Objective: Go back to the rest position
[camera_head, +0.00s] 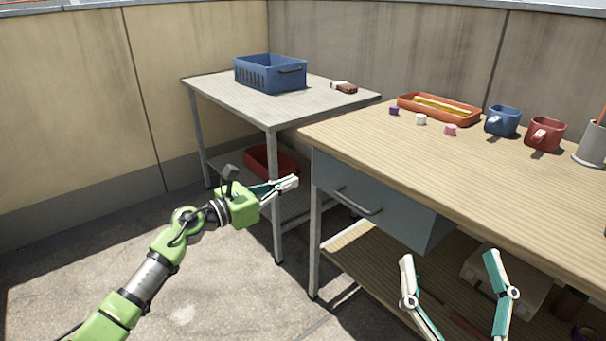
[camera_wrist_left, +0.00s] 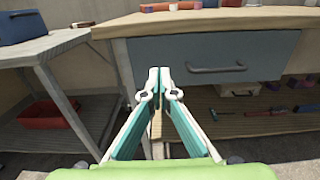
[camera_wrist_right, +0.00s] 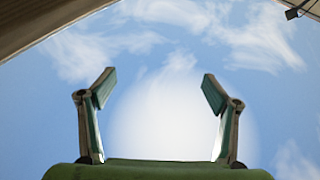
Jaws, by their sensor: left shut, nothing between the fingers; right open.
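My left gripper (camera_head: 294,183) is shut and empty in front of the gap between the two tables, left of the drawer. In the left wrist view its fingertips (camera_wrist_left: 159,74) meet below the workbench edge, with the closed blue-grey drawer (camera_wrist_left: 210,62) behind them. My right gripper (camera_head: 453,273) is open, in front of the wooden workbench at the lower right of the head view. In the right wrist view its fingers (camera_wrist_right: 152,90) are wide apart with only sky between them, so it points upward and holds nothing.
The wooden workbench (camera_head: 420,157) carries an orange tray (camera_head: 465,117), a blue mug (camera_head: 503,121), a red mug (camera_head: 545,134) and small coloured pieces. The grey table (camera_head: 225,92) carries a blue crate (camera_head: 270,75); a red bin (camera_head: 268,162) sits underneath. Floor is clear at left.

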